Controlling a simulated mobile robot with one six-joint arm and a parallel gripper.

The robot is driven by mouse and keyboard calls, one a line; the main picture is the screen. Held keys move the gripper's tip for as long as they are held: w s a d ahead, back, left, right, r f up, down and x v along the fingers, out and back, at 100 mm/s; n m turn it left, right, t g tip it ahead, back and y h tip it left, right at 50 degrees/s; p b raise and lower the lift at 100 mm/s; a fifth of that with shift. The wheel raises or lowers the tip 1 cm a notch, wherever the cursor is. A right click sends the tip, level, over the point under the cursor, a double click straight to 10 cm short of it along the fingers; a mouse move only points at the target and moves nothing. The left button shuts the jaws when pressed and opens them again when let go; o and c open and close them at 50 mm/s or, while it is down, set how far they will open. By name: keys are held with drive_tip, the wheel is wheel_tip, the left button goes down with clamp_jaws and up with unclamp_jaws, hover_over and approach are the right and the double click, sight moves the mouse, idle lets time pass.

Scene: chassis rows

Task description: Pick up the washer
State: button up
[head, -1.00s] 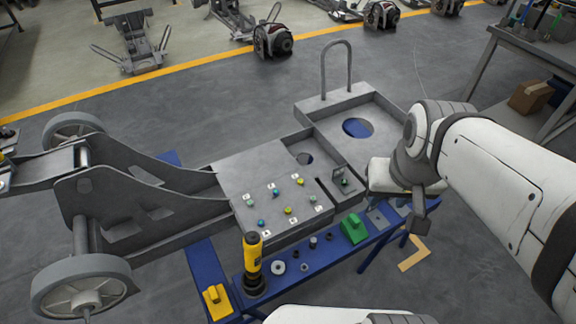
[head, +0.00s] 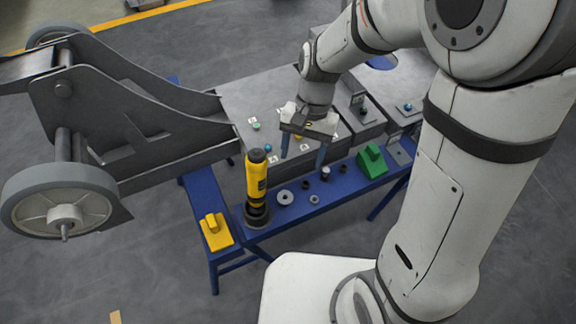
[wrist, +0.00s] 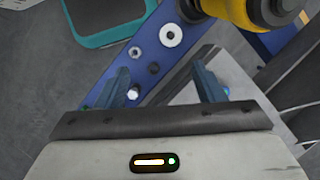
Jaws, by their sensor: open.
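The washer (head: 285,197) is a pale flat ring lying on the blue bench (head: 345,187), just right of the yellow and black tool. In the wrist view the washer (wrist: 171,34) shows whole near the top, beyond the fingertips. My gripper (head: 302,158) is open and empty, pointing down above the bench, behind and a little right of the washer in the head view. In the wrist view the two blue fingers of my gripper (wrist: 161,80) are spread apart, with the washer ahead of the gap between them. Nothing touches the washer.
The yellow and black tool (head: 257,185) stands upright close to the washer. A small nut (head: 314,199) and dark small parts (head: 306,185) lie to its right, then a green block (head: 372,161). A yellow block (head: 215,231) sits at the left. The grey chassis (head: 250,95) is behind.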

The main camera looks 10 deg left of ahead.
drive_tip(key=g+b, duration=0.1)
approach(284, 200)
drive_tip(key=x, duration=0.2)
drive_tip(key=b+x, duration=0.1)
drive_tip(key=x, duration=0.4)
drive_tip(key=shift+w+f+b, duration=0.25)
drive_tip(key=shift+w+b, duration=0.1)
drive_tip(key=shift+b, duration=0.05)
drive_tip(key=shift+c, duration=0.4)
drive_tip(key=c, duration=1)
drive_tip(key=shift+r, duration=0.1)
